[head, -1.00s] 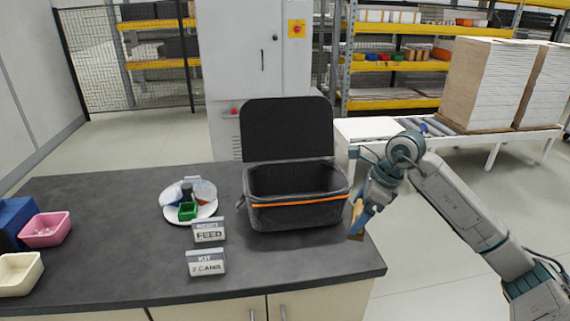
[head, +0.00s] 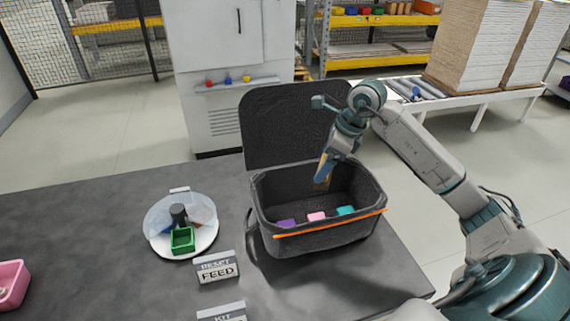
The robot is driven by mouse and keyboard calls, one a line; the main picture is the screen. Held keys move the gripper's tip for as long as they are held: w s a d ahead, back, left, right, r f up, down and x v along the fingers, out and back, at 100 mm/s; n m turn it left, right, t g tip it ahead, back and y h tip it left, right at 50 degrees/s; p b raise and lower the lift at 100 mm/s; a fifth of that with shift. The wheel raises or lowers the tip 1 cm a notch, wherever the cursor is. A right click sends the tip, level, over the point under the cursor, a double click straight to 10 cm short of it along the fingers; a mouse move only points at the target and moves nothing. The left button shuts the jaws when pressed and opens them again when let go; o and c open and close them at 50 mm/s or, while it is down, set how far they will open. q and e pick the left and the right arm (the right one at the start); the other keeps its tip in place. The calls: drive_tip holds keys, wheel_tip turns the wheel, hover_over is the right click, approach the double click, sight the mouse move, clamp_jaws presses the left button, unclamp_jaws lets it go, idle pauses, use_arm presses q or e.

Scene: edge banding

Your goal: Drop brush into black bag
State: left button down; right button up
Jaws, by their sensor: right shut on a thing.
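The black bag (head: 330,237) stands open on the dark table, its lid (head: 285,125) raised at the back and an orange strip along its front rim. Purple (head: 286,223), pink (head: 316,216) and teal (head: 345,211) pieces show inside it. My right gripper (head: 324,172) is over the bag's opening, pointing down, shut on the brush (head: 323,181). The brush shows as a tan piece at the fingertips; its lower end is at or inside the opening, and I cannot tell if it touches anything. My left gripper is out of view.
A round white tray (head: 205,243) with a green box (head: 183,240) and clear covers stands left of the bag. A "RESET FEED" sign (head: 217,267) and a "KIT" sign (head: 222,312) stand in front. A pink bin (head: 12,284) is at the far left. The table between is clear.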

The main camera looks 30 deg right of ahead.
drive_tip(key=shift+s+r, duration=0.1)
drive_tip(key=shift+r, duration=0.1)
drive_tip(key=shift+s, duration=0.3)
drive_tip(key=shift+s+f+b, duration=0.2)
drive_tip(key=shift+b, duration=0.1)
drive_tip(key=f, duration=0.1)
drive_tip(key=f+b, duration=0.1)
drive_tip(key=f, duration=0.2)
drive_tip(key=shift+w+b, duration=0.3)
drive_tip(key=shift+b, duration=0.1)
drive_tip(key=shift+s+f, duration=0.15)
drive_tip(key=shift+f, duration=0.45)
drive_tip(key=o, duration=0.7)
drive_tip(key=shift+o, duration=0.2)
